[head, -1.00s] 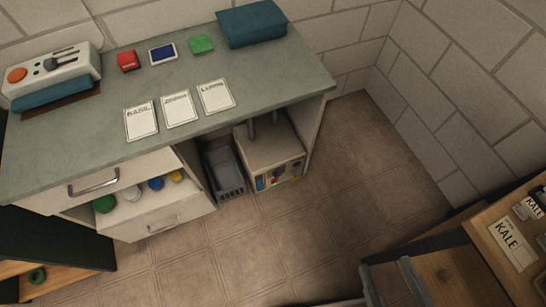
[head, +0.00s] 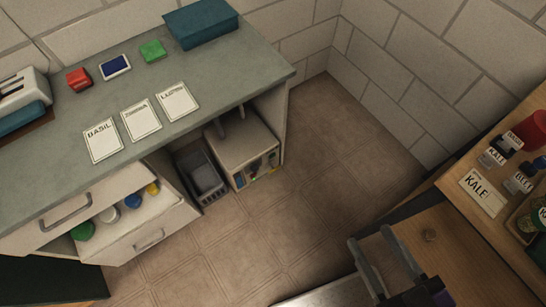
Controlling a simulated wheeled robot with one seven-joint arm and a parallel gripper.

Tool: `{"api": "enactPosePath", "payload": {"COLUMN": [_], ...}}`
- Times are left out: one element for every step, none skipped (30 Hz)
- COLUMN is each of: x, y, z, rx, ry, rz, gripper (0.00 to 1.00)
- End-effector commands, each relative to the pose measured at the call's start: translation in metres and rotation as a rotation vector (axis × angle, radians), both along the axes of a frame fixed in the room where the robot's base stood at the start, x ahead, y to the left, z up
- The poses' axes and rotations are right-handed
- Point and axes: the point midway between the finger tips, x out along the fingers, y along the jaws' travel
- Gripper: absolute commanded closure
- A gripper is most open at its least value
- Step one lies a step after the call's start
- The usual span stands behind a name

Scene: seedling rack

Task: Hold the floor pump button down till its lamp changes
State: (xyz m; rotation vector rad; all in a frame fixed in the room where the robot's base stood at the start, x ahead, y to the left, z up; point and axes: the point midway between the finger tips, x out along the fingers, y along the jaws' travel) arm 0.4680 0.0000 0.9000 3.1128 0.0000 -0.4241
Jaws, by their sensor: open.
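The floor pump (head: 242,150) is a beige box on the floor in the open bay under the bench, with grey pipes rising from its top. Its narrow front panel (head: 261,168) carries small blue, red and yellow marks. They are too small to tell which is the button or how the lamp is lit. My gripper (head: 371,237) is at the lower right, its two grey fingers apart and nothing between them. It is well to the right of the pump and apart from it.
A grey crate (head: 203,176) stands left of the pump. An open drawer (head: 133,222) with coloured balls juts out further left. The tiled floor (head: 310,180) before the pump is clear. A wooden table (head: 450,218) with a KALE card (head: 482,190) is at the right.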

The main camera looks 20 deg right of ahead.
Motion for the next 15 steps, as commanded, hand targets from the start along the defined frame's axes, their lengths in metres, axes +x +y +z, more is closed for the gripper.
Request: {"api": "enactPosePath", "payload": {"x": [0.0,0.0,0.0,0.0,0.0,0.0,0.0,0.0,0.0,0.0,0.0,0.0,0.0,0.0,0.0], "y": [0.0,0.0,0.0,0.0,0.0,0.0,0.0,0.0,0.0,0.0,0.0,0.0,0.0,0.0,0.0], "z": [0.0,0.0,0.0,0.0,0.0,0.0,0.0,0.0,0.0,0.0,0.0,0.0,0.0,0.0,0.0], "rx": [0.0,0.0,0.0,0.0,0.0,0.0,0.0,0.0,0.0,0.0,0.0,0.0,0.0,0.0,0.0], "ry": [0.0,0.0,0.0,0.0,0.0,0.0,0.0,0.0,0.0,0.0,0.0,0.0,0.0,0.0,0.0], "rz": [0.0,0.0,0.0,0.0,0.0,0.0,0.0,0.0,0.0,0.0,0.0,0.0,0.0,0.0,0.0], "gripper": [0.62,0.68,0.76,0.81,0.87,0.95,1.0,1.0,1.0,1.0,1.0,1.0,1.0,1.0,1.0]}}
